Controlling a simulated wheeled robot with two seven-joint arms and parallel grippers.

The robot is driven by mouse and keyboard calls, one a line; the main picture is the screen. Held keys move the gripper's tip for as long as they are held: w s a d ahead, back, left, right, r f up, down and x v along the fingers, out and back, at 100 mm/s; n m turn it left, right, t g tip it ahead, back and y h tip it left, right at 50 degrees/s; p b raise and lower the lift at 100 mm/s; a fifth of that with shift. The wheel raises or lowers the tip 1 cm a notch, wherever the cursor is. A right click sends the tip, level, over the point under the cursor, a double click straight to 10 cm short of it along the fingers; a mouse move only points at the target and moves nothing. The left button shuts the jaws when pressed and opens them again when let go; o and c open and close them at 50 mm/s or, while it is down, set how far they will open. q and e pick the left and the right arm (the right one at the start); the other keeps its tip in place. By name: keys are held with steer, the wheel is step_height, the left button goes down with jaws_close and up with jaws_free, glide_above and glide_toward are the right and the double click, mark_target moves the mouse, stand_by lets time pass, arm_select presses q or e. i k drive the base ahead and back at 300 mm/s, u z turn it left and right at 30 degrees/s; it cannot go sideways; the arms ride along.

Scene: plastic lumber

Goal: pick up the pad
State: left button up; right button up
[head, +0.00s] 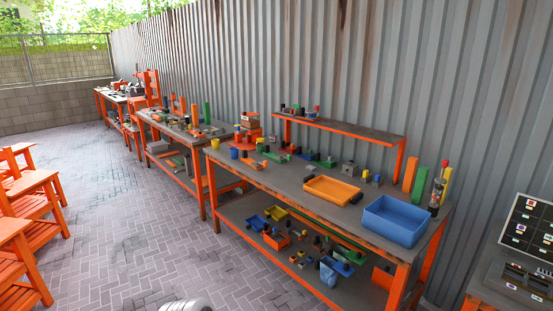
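I cannot pick out a pad for certain among the many small items. The nearest workbench (270,178) has a grey top and an orange frame. Its top holds an orange tray (332,190), a blue bin (397,220) and many small coloured parts too small to name. Neither of my grippers shows in the head view.
A raised shelf (345,132) stands at the bench's back, against a corrugated metal wall (400,70). A lower shelf (240,208) holds more bins and parts. Another workbench (180,128) stands farther left. Orange chairs (35,200) line the left. Brick paving (120,220) between is clear.

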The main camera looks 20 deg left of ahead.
mark_target(311, 168)
steer(key=u, duration=0.35)
steer(key=i, duration=0.45)
steer(key=u, duration=1.4)
steer(key=i, duration=3.45)
steer(key=z, duration=0.85)
